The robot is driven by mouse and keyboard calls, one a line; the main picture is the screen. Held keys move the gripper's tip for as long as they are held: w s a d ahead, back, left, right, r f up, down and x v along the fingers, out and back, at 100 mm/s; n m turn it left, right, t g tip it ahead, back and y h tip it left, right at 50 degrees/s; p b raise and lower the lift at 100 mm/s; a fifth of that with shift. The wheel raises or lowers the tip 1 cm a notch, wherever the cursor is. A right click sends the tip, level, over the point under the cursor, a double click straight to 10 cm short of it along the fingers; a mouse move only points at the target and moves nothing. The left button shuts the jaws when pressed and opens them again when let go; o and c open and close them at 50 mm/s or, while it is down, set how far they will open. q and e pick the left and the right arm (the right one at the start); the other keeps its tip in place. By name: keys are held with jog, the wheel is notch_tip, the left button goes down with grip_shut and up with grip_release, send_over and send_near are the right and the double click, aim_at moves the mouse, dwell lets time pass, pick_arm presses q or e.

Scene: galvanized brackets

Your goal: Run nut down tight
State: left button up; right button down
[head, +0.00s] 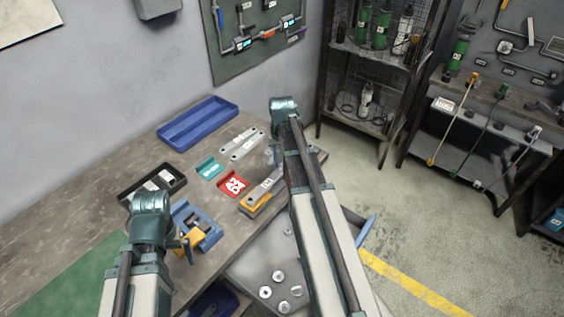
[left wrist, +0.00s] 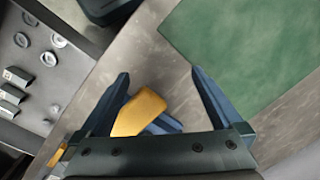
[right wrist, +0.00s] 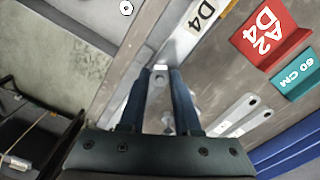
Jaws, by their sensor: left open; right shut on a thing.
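My right gripper (right wrist: 161,72) is shut on a small pale thing whose tip shows between its fingertips in the right wrist view. I cannot tell whether it is the nut. Beside these fingertips lies a grey bracket with a D4 label (right wrist: 190,32). In the head view the labelled bracket (head: 265,185) lies on a yellow block (head: 252,208), left of my right arm. My left gripper (left wrist: 160,73) is open. A yellow piece (left wrist: 140,112) shows between its fingers, over a blue fixture (left wrist: 163,124). The fixture (head: 208,222) sits on the bench in the head view.
A red label holder (head: 233,184) and a teal one (head: 209,168) stand behind the bracket, with more grey brackets (head: 243,143) further back. A blue tray (head: 198,123) and a black bin (head: 127,196) are also on the bench. Several round metal pieces lie in a grey tray (head: 249,270) in front.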

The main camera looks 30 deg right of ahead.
jog(key=m, duration=1.1)
jog(key=shift+m, duration=0.4)
jog(key=m, duration=0.6)
jog(key=shift+a+f+m, duration=0.1)
jog(key=shift+m, duration=0.2)
jog(key=m, duration=0.5)
jog(key=shift+s+m, duration=0.1)
jog(key=shift+m, duration=0.2)
jog(key=c, duration=0.8)
grip_release()
jog(key=shift+a, duration=0.1)
